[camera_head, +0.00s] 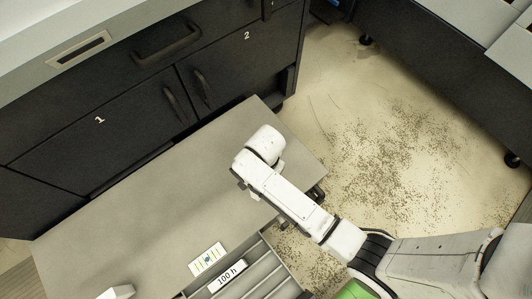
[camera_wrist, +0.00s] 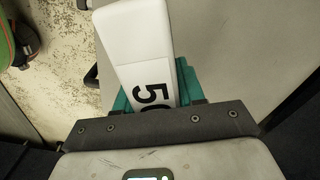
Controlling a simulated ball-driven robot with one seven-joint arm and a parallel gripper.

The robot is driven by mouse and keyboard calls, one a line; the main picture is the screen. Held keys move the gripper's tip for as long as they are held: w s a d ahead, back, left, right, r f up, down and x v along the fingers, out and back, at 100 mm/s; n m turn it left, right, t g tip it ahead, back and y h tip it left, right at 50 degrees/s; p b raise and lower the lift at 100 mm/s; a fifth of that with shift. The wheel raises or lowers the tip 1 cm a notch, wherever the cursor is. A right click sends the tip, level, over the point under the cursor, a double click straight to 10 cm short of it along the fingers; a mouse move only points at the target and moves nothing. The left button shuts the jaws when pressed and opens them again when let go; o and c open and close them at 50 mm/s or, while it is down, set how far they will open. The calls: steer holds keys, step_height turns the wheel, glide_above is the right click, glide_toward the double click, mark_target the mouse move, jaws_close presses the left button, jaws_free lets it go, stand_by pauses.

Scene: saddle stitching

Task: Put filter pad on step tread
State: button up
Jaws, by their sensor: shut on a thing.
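A white slab marked "50", the only thing that fits the filter pad (camera_wrist: 133,40), is in my gripper (camera_wrist: 152,88) in the wrist view. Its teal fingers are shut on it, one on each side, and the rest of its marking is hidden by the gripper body. The broad grey flat top, which I take for the step tread (camera_head: 150,205), lies below my arm in the head view. Its surface also shows in the wrist view (camera_wrist: 225,50). In the head view my arm hides the gripper and the slab. I cannot tell the slab's height above the surface.
A slotted tray with a "100 h" label (camera_head: 228,276) and a white card with coloured marks (camera_head: 207,260) are at the front edge. A white object (camera_head: 118,293) is at the bottom. Dark numbered cabinets (camera_head: 120,120) stand behind. Debris (camera_head: 400,150) covers the floor at right.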

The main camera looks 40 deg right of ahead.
steer(key=f, duration=0.1)
steer(key=f+b, duration=0.1)
steer(key=f, duration=0.1)
steer(key=shift+w+d+f, duration=0.15)
steer(key=shift+w+d, duration=0.1)
steer(key=shift+w, duration=0.1)
steer(key=shift+f, duration=0.35)
steer(key=shift+f, duration=0.15)
steer(key=o, duration=1.1)
steer(key=shift+o, duration=0.2)
